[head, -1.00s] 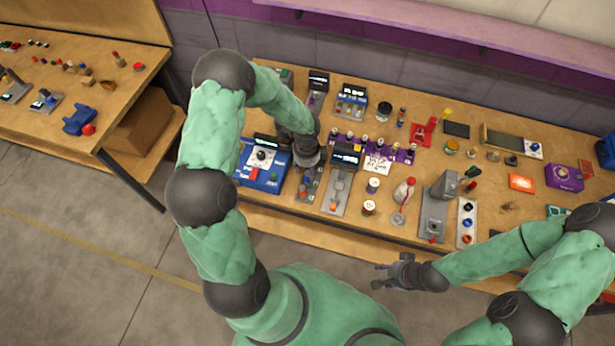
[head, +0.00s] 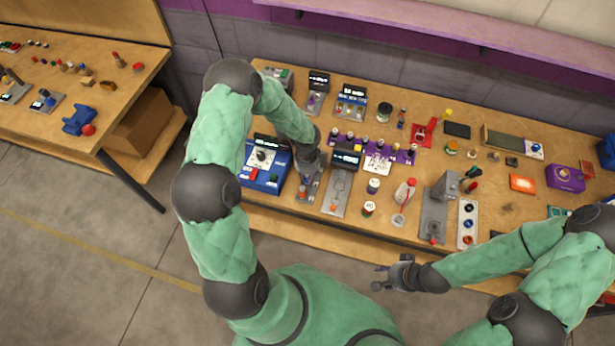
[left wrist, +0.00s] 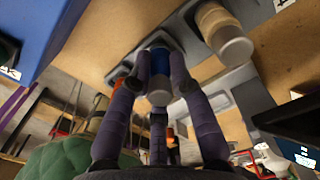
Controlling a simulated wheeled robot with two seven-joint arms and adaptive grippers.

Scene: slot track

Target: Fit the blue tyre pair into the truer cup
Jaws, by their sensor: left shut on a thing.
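My left gripper (head: 309,174) is over a grey plate (head: 303,196) beside the blue box, at the front of the bench. In the left wrist view, the fingers of my left gripper (left wrist: 156,78) are shut around a blue piece with a pale end, the blue tyre pair (left wrist: 159,64). Its far end is close to the grey plate (left wrist: 152,42); I cannot tell whether it is inside the cup, which is hidden by the piece and fingers. My right gripper (head: 384,277) is open and empty, in front of the bench.
The blue box (head: 270,178) with a red button stands just left of my left gripper. Another grey plate (head: 336,197) lies to the right. A tan cylinder (left wrist: 222,35) stands close by in the left wrist view. Small jars (head: 369,208) stand further right.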

